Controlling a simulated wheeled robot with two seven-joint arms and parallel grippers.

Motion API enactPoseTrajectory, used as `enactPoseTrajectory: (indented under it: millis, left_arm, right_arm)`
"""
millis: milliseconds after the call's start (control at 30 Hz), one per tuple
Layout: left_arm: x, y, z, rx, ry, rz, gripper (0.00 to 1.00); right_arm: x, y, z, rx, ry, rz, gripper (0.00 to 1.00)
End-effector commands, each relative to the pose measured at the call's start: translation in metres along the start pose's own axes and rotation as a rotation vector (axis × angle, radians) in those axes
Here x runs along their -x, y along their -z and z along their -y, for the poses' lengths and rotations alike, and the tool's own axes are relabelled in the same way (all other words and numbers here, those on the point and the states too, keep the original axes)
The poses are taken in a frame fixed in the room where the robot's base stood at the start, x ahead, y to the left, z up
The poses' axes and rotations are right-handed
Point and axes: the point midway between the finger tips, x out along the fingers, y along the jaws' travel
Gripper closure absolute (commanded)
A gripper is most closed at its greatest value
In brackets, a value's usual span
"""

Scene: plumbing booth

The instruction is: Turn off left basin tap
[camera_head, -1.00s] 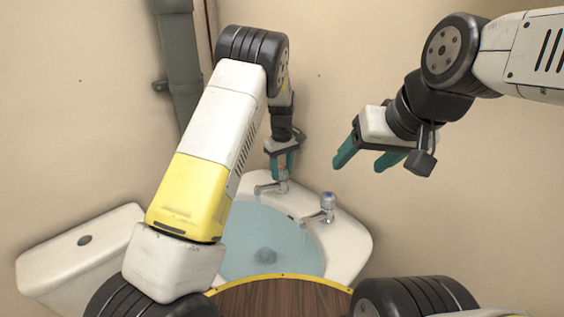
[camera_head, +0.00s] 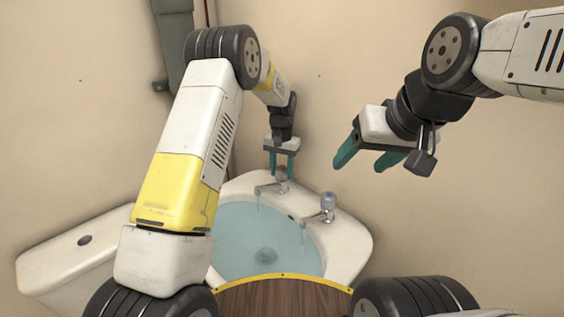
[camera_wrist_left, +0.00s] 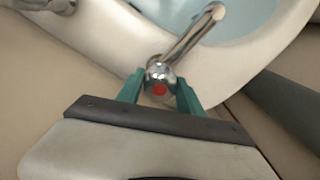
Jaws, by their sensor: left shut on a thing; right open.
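The left basin tap (camera_head: 272,187) is chrome with a red-marked knob and stands on the back rim of the white basin (camera_head: 345,245). Water runs from its spout into the bowl. My left gripper (camera_head: 282,172) points down over this tap, with its green fingers on either side of the knob. In the left wrist view, the fingers of the gripper (camera_wrist_left: 160,88) are shut on the tap knob (camera_wrist_left: 159,87), whose red mark shows. My right gripper (camera_head: 362,158) is open and empty, in the air to the right above the basin.
A second chrome tap (camera_head: 326,206) with a blue mark stands on the rim to the right. The basin holds bluish water (camera_head: 262,243). A white cistern (camera_head: 75,258) is at left, and a grey pipe (camera_head: 176,45) runs up the wall behind.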

Motion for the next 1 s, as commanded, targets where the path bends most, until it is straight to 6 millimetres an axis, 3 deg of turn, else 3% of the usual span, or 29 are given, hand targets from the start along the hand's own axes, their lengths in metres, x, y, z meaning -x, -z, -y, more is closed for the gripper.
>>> enactPoseTrajectory:
  millis: [500,1000]
  left_arm:
    - [0.0016,0.0011,0.0009,-0.438,0.0,-0.004,0.97]
    - [0.0016,0.0015,0.001,-0.616,0.002,-0.004,0.97]
  right_arm:
    - [0.0,0.0,0.0,0.0,0.0,0.0,0.35]
    - [0.0,0.0,0.0,0.0,0.0,0.0,0.35]
